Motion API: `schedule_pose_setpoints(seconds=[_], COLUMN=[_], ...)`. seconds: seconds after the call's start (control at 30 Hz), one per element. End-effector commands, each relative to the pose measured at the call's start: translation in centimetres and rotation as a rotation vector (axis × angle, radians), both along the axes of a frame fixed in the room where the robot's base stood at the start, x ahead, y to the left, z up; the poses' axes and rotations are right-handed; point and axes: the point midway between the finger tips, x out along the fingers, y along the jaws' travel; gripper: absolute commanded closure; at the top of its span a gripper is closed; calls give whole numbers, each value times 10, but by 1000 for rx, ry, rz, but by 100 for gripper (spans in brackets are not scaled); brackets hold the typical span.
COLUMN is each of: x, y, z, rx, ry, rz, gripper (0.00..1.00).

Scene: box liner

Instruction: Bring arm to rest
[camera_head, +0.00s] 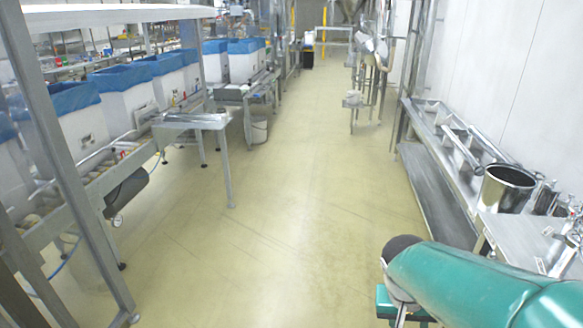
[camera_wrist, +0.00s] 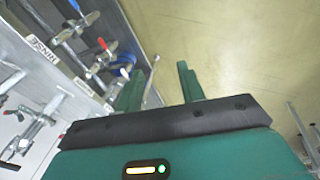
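My gripper (camera_wrist: 160,74) shows in the wrist view, with two green fingers standing apart and nothing held between them. It is open. Past the fingers lies bare yellowish floor, with valves and pipes to the left. In the head view my green arm (camera_head: 470,285) reaches in from the lower right corner, close to the steel bench on the right. I cannot make out the fingers in the head view.
A steel bench (camera_head: 440,185) with a shiny pot (camera_head: 505,188) runs along the right wall. Valves with red handles (camera_wrist: 105,50) are left of my gripper. White boxes with blue liners (camera_head: 122,98) line a conveyor on the left. The middle aisle (camera_head: 290,180) is clear.

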Motion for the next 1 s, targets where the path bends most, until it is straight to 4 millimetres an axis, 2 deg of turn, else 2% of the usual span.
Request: schedule_pose_setpoints(seconds=[0.03, 0.2, 0.43, 0.6, 1.0], x=[-5, -23, -50, -59, -59], y=[7, 33, 63, 73, 74], z=[15, 54, 96, 107, 108], rx=[26, 104, 162, 174, 175], ry=[-43, -164, -320, -370, -371], rz=[24, 132, 278, 328, 333], gripper=[61, 61, 61, 61, 61])
